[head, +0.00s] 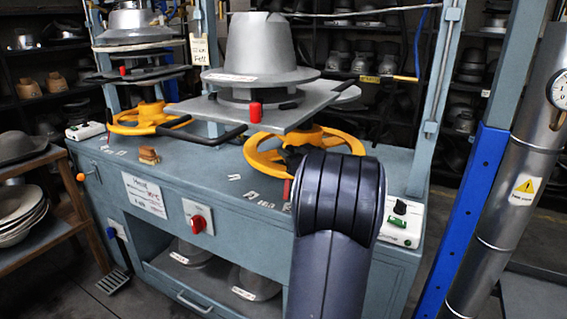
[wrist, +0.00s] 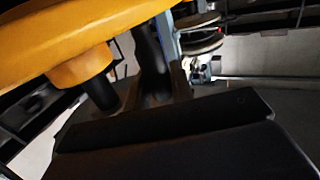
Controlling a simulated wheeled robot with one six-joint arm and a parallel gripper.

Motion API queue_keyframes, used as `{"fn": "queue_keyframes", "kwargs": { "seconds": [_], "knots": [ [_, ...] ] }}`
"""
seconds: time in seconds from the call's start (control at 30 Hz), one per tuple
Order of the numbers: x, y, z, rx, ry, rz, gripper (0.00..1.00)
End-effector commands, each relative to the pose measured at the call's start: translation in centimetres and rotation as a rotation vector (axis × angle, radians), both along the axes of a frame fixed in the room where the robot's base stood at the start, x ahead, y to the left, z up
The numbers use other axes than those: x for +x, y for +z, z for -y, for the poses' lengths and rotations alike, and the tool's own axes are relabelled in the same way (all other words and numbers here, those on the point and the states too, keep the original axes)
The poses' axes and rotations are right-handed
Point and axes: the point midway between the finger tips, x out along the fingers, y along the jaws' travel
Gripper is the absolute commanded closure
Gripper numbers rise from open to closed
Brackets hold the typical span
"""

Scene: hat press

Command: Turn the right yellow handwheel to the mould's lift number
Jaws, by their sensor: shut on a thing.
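The right yellow handwheel (head: 262,158) lies flat under the right press plate in the head view, its front right part hidden by my arm. Its yellow rim (wrist: 70,28) fills the upper left of the wrist view. My gripper (wrist: 163,88) is close beside the rim, shut on a dark part of the handwheel; the exact contact is dim. In the head view my own arm hides the gripper. The grey hat-shaped mould (head: 260,45) stands upright on the plate above the wheel. A white label (head: 230,77) is on its brim; its number is too small to read.
The left yellow handwheel (head: 140,120) has a black crank. A red piece (head: 255,110) is at the plate's front. A control box (head: 402,220) sits on the bench's right end. A blue post (head: 465,220) and a metal cylinder with a gauge (head: 520,150) stand right.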

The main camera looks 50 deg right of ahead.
Motion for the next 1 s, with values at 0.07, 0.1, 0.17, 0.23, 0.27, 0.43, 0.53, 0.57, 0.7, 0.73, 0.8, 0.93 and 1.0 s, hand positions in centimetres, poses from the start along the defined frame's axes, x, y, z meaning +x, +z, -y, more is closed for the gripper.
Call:
{"fn": "queue_keyframes", "kwargs": {
  "seconds": [0.07,0.1,0.17,0.23,0.27,0.43,0.53,0.57,0.7,0.73,0.8,0.93,1.0],
  "knots": [
    [-0.63,-0.51,0.52,-0.003,-0.01,-0.001,1.0],
    [-0.76,-0.44,0.59,-0.003,-0.01,-0.001,1.0],
    [-0.92,-0.31,0.68,-0.003,-0.01,-0.001,1.0],
    [-1.05,-0.18,0.73,-0.003,-0.011,-0.002,1.0],
    [-1.08,-0.13,0.75,-0.003,-0.011,-0.002,1.0],
    [-1.11,0.02,0.78,-0.001,-0.011,-0.003,1.0],
    [-1.11,0.02,0.79,-0.002,-0.012,-0.003,1.0],
    [-1.1,0.02,0.8,-0.002,-0.012,-0.003,1.0],
    [-1.07,0.03,0.75,-0.002,-0.01,-0.002,0.67],
    [-1.06,0.03,0.73,-0.002,-0.01,-0.002,0.65],
    [-1.02,0.02,0.69,-0.002,-0.008,-0.002,0.59],
    [-0.97,0.01,0.63,-0.001,-0.006,-0.002,0.58],
    [-0.97,0.0,0.61,-0.001,-0.006,-0.002,0.58]
  ]
}}
